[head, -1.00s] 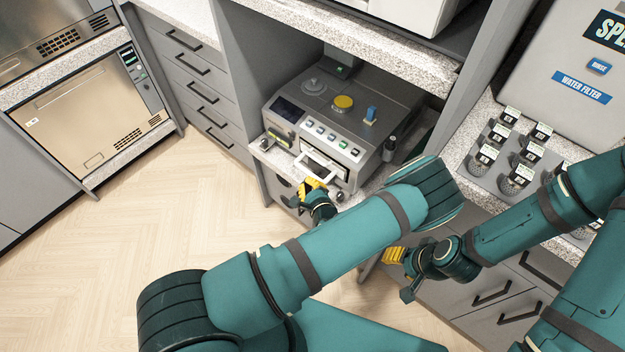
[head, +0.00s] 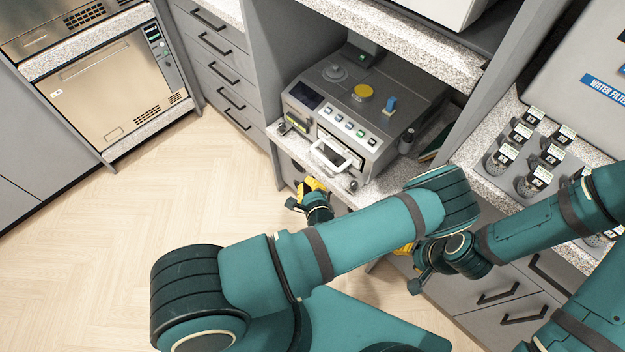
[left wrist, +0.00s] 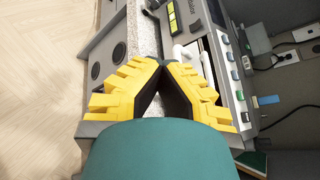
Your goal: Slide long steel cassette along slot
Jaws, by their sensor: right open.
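The tabletop steriliser (head: 350,105) stands in the bay with a slot in its front. A pale handle (head: 333,157) sticks out of the slot; it also shows in the left wrist view (left wrist: 181,52). The long steel cassette's body is not clearly visible; I cannot tell how deep it sits. My left gripper (head: 308,187) is just below and left of the handle, apart from it. In the left wrist view its yellow fingers (left wrist: 160,63) meet at the tips with nothing between them. My right gripper (head: 404,248) is open by the right-hand drawers, partly hidden by its own wrist.
A speckled shelf (head: 380,187) runs under the steriliser, with a dark bottle (head: 406,141) to its right. A rack of labelled containers (head: 530,155) stands on the right counter. The wooden floor (head: 150,210) at left is clear.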

